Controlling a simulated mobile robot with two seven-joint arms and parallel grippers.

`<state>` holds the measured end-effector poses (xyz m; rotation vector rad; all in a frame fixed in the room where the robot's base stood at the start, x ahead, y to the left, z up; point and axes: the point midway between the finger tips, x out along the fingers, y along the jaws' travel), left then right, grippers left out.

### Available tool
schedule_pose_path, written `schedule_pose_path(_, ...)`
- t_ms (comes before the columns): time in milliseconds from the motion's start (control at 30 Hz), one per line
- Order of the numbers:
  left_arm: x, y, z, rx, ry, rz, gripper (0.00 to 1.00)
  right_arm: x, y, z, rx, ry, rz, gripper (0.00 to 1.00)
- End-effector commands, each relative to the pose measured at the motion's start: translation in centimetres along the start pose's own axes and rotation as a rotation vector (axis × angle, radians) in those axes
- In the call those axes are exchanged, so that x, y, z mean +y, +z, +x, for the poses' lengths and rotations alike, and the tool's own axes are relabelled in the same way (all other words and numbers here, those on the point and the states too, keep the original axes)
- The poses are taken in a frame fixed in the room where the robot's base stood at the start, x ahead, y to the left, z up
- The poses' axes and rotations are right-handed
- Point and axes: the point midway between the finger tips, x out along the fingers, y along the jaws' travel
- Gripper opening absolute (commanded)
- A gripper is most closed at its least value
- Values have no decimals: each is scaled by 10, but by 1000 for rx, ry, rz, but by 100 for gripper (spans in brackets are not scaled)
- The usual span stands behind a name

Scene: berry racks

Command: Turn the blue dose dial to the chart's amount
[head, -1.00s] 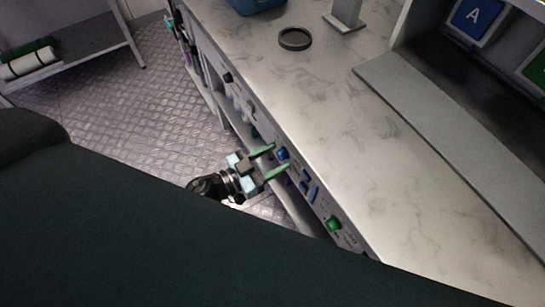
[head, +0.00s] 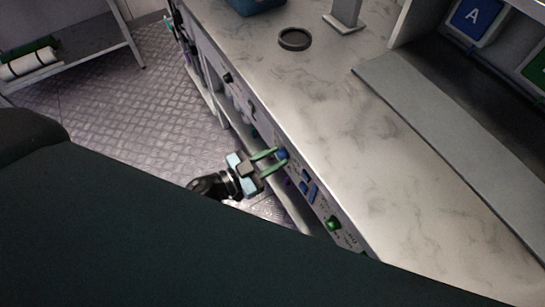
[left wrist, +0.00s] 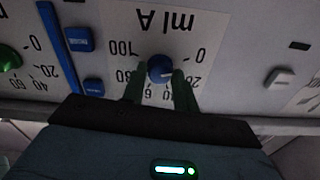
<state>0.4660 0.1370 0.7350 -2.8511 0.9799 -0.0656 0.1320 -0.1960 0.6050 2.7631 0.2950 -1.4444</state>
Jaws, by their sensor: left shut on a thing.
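The blue dose dial (head: 283,154) is on the front panel under the counter's edge. In the left wrist view the dial (left wrist: 159,68) sits on a white plate (left wrist: 185,20) that reads upside down "ml A", with a scale from 0 to 100. A light mark on the dial points to the right, toward the 0 and 20 side. My left gripper (head: 280,158) is shut on the dial, one green finger on each side; its fingers (left wrist: 159,80) also hide part of the scale in the left wrist view. I see no readable chart. My right gripper is out of view.
A green dial (head: 333,224) and blue buttons (head: 308,189) are on the same panel. A dark ring (head: 295,39) and a grey stand (head: 344,15) are on the marble counter (head: 330,120). A blue card lettered A (head: 476,18) is at upper right.

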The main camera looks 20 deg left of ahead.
Motion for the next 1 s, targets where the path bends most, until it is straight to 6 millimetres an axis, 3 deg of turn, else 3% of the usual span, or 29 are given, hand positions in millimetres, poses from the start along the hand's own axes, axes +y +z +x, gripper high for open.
schedule_pose_path(1000, 0, 2, -1, -2, 2, 945, 6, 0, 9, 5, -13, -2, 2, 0)
